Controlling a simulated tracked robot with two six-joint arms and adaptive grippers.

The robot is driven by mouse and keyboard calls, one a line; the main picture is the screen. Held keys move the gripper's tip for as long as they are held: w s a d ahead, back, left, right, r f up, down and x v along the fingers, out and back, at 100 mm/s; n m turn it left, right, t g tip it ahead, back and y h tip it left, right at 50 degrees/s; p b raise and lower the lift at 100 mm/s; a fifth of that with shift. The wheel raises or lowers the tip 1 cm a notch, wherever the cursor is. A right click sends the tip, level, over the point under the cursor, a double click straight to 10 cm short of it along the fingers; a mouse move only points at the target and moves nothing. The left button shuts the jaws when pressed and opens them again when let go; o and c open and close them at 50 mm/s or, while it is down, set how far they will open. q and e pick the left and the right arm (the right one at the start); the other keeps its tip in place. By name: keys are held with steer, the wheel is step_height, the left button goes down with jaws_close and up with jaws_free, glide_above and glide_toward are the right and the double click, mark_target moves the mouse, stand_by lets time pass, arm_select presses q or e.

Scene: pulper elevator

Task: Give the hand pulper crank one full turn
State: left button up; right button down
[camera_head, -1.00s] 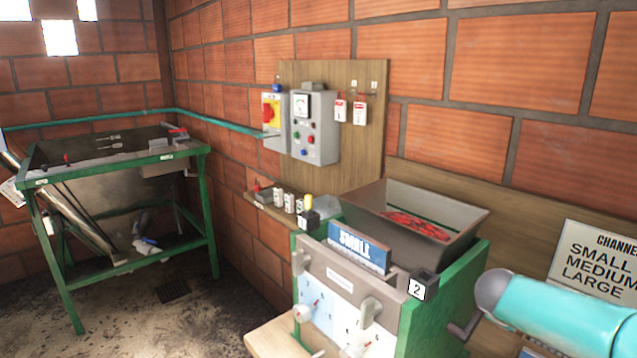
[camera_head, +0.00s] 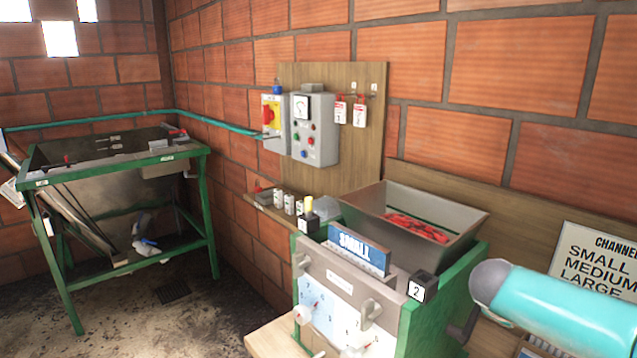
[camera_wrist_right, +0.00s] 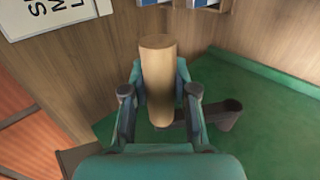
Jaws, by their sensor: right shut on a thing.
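The hand pulper (camera_head: 340,278) stands at the lower middle of the head view, with a grey hopper (camera_head: 452,222) holding red cherries and a blue SMALL plate (camera_head: 358,250). A piece of the dark crank arm (camera_head: 464,328) shows at its right side, partly behind my teal right arm. In the right wrist view the wooden crank handle (camera_wrist_right: 158,78) stands between the fingers of my right gripper (camera_wrist_right: 160,104), which is shut on it. The dark crank arm (camera_wrist_right: 210,118) runs right from the handle's lower end. My left gripper is in neither view.
A green-framed table (camera_head: 180,153) stands at the left. A wall board (camera_head: 365,150) carries a grey control box (camera_head: 316,130) and red-and-white tags. A CHANNEL sign (camera_head: 598,262) is at the right behind my arm. Open floor (camera_head: 170,320) lies at the lower left.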

steer(key=shift+a+f, duration=0.1)
steer(key=shift+a, duration=0.05)
steer(key=shift+s+a, duration=0.15)
steer(key=shift+s+a+r+b, duration=0.3)
steer(key=shift+s+a, duration=0.25)
steer(key=shift+s+a+r+b, duration=0.25)
steer(key=shift+s+a+r, duration=0.05)
steer(key=shift+s+a, duration=0.25)
steer(key=shift+a+f, duration=0.1)
steer(key=s+a+b, duration=0.2)
steer(key=shift+s+a, duration=0.2)
steer(key=shift+a, duration=0.15)
